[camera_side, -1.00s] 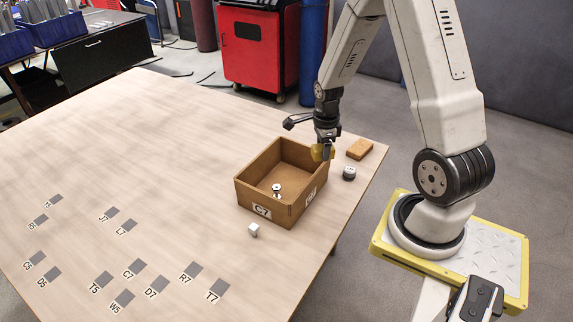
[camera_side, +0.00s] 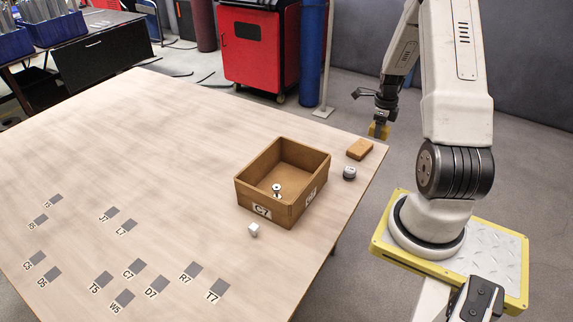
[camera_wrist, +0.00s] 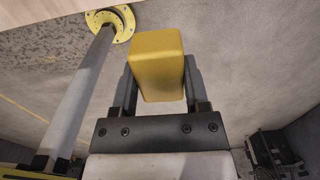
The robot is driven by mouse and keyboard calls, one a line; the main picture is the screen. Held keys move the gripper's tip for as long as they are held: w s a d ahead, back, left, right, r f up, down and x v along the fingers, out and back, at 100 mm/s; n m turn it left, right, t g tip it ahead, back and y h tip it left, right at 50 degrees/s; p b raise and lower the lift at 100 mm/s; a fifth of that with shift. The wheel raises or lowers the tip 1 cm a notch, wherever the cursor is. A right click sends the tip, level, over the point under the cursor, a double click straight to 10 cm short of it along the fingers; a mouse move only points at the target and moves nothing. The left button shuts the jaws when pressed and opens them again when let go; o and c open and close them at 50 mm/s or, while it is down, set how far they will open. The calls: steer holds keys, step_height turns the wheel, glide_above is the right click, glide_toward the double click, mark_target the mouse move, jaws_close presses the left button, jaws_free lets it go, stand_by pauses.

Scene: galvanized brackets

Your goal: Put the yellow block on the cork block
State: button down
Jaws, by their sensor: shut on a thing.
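My gripper (camera_side: 379,127) is shut on the yellow block (camera_side: 377,132) and holds it in the air, up and to the right of the cork block in the side view. In the wrist view the yellow block (camera_wrist: 157,65) sits between my two fingers (camera_wrist: 157,85), with the floor and a strip of table edge beyond. The cork block (camera_side: 360,149) lies flat on the table near its right edge, with nothing on top. It is not seen in the wrist view.
A brown open box (camera_side: 247,189) labelled C7 stands left of the cork block with a small metal part (camera_side: 277,189) in it. Labelled grey squares lie at the left and front.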

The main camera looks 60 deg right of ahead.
steer(key=shift+f, duration=1.8)
steer(key=shift+w+d+f, duration=0.1)
steer(key=w+d+f, duration=0.4)
steer(key=w+d, duration=0.1)
steer(key=d, duration=0.2)
glide_above(358, 150)
steer(key=shift+s+a+f, duration=0.1)
steer(key=shift+a+f, duration=0.05)
steer(key=shift+f, duration=1.1)
steer(key=shift+s+a+f, duration=0.1)
steer(key=shift+a+f, duration=0.05)
steer(key=shift+f, duration=1.1)
steer(key=shift+w+d+f, duration=0.2)
steer(key=shift+f, duration=1.7)
steer(key=shift+f, duration=0.15)
